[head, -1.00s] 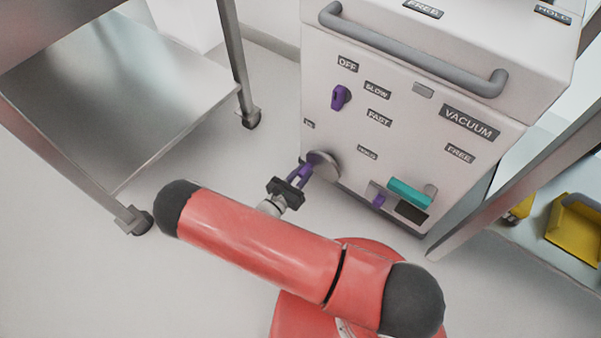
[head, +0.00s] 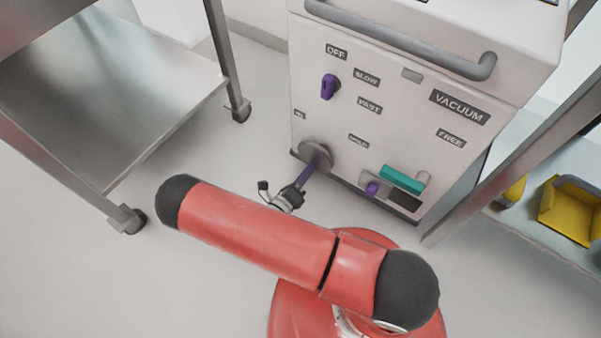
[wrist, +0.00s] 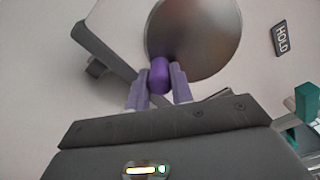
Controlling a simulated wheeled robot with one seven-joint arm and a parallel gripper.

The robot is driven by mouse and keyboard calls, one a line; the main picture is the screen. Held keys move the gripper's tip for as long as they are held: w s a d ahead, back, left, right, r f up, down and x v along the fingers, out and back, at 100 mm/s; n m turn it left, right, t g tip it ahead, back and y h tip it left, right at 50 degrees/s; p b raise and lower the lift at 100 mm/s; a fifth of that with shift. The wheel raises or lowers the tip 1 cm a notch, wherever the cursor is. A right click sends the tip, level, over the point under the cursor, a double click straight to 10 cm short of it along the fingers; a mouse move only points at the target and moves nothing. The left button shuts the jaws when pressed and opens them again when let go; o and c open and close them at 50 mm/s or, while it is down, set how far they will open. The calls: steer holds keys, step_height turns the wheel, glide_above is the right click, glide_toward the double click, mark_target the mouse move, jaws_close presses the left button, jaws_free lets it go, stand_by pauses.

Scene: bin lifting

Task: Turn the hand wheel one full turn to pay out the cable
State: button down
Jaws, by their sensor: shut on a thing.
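The hand wheel (head: 316,153) is a round metallic disc low on the front of the white cabinet. In the wrist view the wheel (wrist: 203,38) fills the upper middle, with a short purple handle (wrist: 160,74) near its lower left edge. My gripper (head: 306,174) reaches up to the wheel from below in the head view. In the wrist view the two purplish fingers of my gripper (wrist: 159,88) stand on either side of the handle, shut on it. The handle is hard to tell from the fingers in the head view. No cable can be made out.
The white cabinet (head: 400,115) carries a purple knob (head: 328,87), a teal handle (head: 402,180), a small purple knob (head: 372,188) and a grey bar (head: 400,42). A metal cart (head: 110,90) stands left. A shelf with yellow bins (head: 572,215) stands right.

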mark_target(322, 170)
steer(key=n, duration=0.1)
steer(key=s+d+n, duration=0.1)
steer(key=n, duration=0.2)
steer(key=shift+s+d+r+n, duration=0.1)
steer(key=shift+s+d+n, duration=0.05)
steer(key=shift+d+n, duration=0.15)
steer(key=shift+s+d+r+n+p, duration=0.15)
steer(key=shift+d+n, duration=0.05)
steer(key=shift+n, duration=0.55)
steer(key=shift+s+d+r+n+p, duration=0.1)
steer(key=shift+s+d+n+p, duration=0.1)
steer(key=shift+n, duration=0.5)
steer(key=shift+s+d+r+n+p, duration=0.15)
steer(key=shift+d+n, duration=0.05)
steer(key=shift+n, duration=0.55)
steer(key=c, duration=1.2)
jaws_free()
steer(key=v, duration=0.7)
steer(key=shift+s+a, duration=0.25)
steer(key=shift+s, duration=0.1)
